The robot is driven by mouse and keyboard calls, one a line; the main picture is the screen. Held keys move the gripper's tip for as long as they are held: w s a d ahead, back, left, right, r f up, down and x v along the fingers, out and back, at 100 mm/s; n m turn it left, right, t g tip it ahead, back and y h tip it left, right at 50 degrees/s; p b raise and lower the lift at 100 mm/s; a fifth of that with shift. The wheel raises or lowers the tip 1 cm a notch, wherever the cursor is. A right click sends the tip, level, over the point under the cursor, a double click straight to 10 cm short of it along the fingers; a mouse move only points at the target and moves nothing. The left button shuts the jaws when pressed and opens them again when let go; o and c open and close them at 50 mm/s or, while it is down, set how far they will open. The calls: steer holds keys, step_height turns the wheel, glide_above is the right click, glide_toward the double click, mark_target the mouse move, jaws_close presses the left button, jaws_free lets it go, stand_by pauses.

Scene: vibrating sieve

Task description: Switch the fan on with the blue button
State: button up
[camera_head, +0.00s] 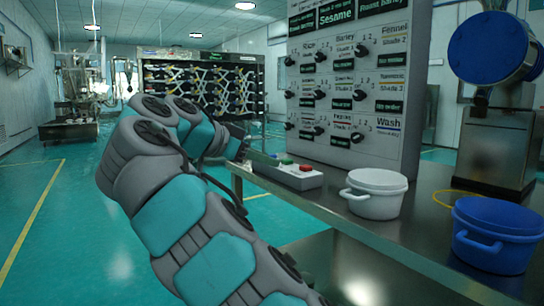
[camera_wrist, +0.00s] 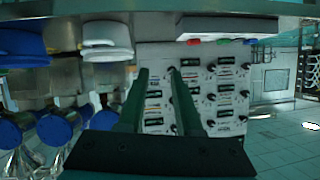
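A pale button box (camera_head: 297,176) lies on the metal table in front of the knob panel, with a red button (camera_head: 305,168) and a green button (camera_head: 287,162) showing. In the wrist view the box (camera_wrist: 225,27) is at the top, with the blue button (camera_wrist: 250,41) to the right of the green and red ones. My gripper (camera_wrist: 158,72) is open and empty. Its two fingers point toward the panel and appear apart from the buttons. In the head view my arm largely hides the gripper beside the box. I cannot identify the fan.
The knob panel (camera_head: 345,90) stands behind the box. A white pot (camera_head: 374,200) and a blue pot (camera_head: 495,238) stand right of it on the table (camera_head: 425,215). A blue-drummed machine (camera_head: 488,48) is at the right. The green floor at the left is clear.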

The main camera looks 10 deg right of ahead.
jaws_close()
stand_by(1.7)
